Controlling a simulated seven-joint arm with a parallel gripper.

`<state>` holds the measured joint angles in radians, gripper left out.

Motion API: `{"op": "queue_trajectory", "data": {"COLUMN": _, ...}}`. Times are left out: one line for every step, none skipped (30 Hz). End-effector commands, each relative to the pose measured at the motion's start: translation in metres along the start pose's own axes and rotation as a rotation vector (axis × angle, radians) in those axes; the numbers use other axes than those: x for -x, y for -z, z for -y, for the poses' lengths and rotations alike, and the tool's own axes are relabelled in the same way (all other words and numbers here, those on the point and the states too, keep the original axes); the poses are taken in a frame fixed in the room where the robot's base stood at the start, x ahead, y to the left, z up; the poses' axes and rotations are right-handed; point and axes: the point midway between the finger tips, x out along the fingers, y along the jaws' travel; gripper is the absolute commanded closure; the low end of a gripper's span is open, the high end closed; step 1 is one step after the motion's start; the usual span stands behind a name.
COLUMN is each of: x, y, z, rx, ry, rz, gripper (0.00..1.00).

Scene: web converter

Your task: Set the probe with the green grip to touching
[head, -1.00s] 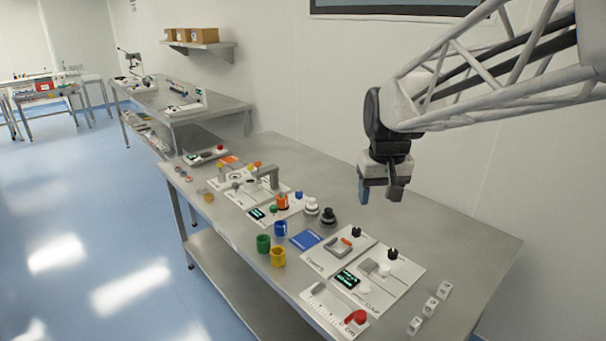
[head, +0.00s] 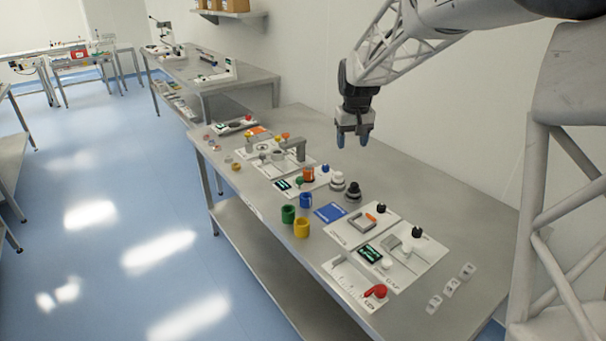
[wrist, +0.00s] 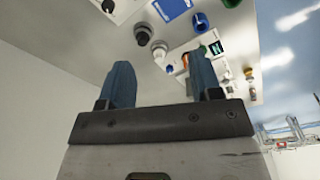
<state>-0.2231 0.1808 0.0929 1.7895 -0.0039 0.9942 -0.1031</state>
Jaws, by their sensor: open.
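A small green grip (head: 299,182) stands on a white panel with a dark display (head: 283,185), left of an orange vessel (head: 308,175). It looks like the probe's grip, but its shaft and whether it touches anything are too small to tell. A blue-topped piece (head: 325,169) stands to the right of the vessel. My gripper (head: 353,138) is open and empty, in the air above and to the right of that panel. In the wrist view its two blue fingers (wrist: 160,78) are apart, with the orange vessel (wrist: 186,61) beyond them.
Green (head: 288,214), blue (head: 305,200) and yellow (head: 301,228) cups stand near the front edge. A blue mat (head: 330,212) lies beside them. White (head: 337,182) and black (head: 353,192) knobbed pieces stand nearby. A red-handled panel (head: 360,285) is at the near end.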

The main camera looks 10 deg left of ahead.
Motion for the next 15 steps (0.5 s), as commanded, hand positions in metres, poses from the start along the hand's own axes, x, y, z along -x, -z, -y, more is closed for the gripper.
{"op": "queue_trajectory", "data": {"x": -0.009, "y": 0.013, "z": 0.004, "rx": 0.010, "ry": 0.001, "rz": 0.006, "gripper": 0.42}}
{"op": "queue_trajectory", "data": {"x": -0.012, "y": 0.020, "z": 0.007, "rx": 0.015, "ry": 0.002, "rz": 0.007, "gripper": 0.42}}
{"op": "queue_trajectory", "data": {"x": -0.018, "y": 0.029, "z": 0.009, "rx": 0.021, "ry": 0.003, "rz": 0.011, "gripper": 0.42}}
{"op": "queue_trajectory", "data": {"x": -0.022, "y": 0.035, "z": 0.011, "rx": 0.026, "ry": 0.003, "rz": 0.012, "gripper": 0.42}}
{"op": "queue_trajectory", "data": {"x": -0.026, "y": 0.042, "z": 0.013, "rx": 0.031, "ry": 0.004, "rz": 0.014, "gripper": 0.42}}
{"op": "queue_trajectory", "data": {"x": -0.033, "y": 0.051, "z": 0.016, "rx": 0.037, "ry": 0.004, "rz": 0.017, "gripper": 0.42}}
{"op": "queue_trajectory", "data": {"x": -0.037, "y": 0.058, "z": 0.019, "rx": 0.042, "ry": 0.005, "rz": 0.019, "gripper": 0.42}}
{"op": "queue_trajectory", "data": {"x": -0.042, "y": 0.064, "z": 0.021, "rx": 0.047, "ry": 0.006, "rz": 0.021, "gripper": 0.42}}
{"op": "queue_trajectory", "data": {"x": -0.048, "y": 0.072, "z": 0.025, "rx": 0.054, "ry": 0.006, "rz": 0.024, "gripper": 0.42}}
{"op": "queue_trajectory", "data": {"x": -0.052, "y": 0.079, "z": 0.028, "rx": 0.059, "ry": 0.007, "rz": 0.026, "gripper": 0.42}}
{"op": "queue_trajectory", "data": {"x": -0.057, "y": 0.085, "z": 0.030, "rx": 0.064, "ry": 0.007, "rz": 0.028, "gripper": 0.42}}
{"op": "queue_trajectory", "data": {"x": -0.064, "y": 0.094, "z": 0.033, "rx": 0.071, "ry": 0.008, "rz": 0.031, "gripper": 0.42}}
{"op": "queue_trajectory", "data": {"x": -0.069, "y": 0.100, "z": 0.036, "rx": 0.076, "ry": 0.009, "rz": 0.033, "gripper": 0.42}}
{"op": "queue_trajectory", "data": {"x": -0.074, "y": 0.106, "z": 0.038, "rx": 0.081, "ry": 0.009, "rz": 0.036, "gripper": 0.42}}
{"op": "queue_trajectory", "data": {"x": -0.081, "y": 0.114, "z": 0.042, "rx": 0.088, "ry": 0.010, "rz": 0.039, "gripper": 0.42}}
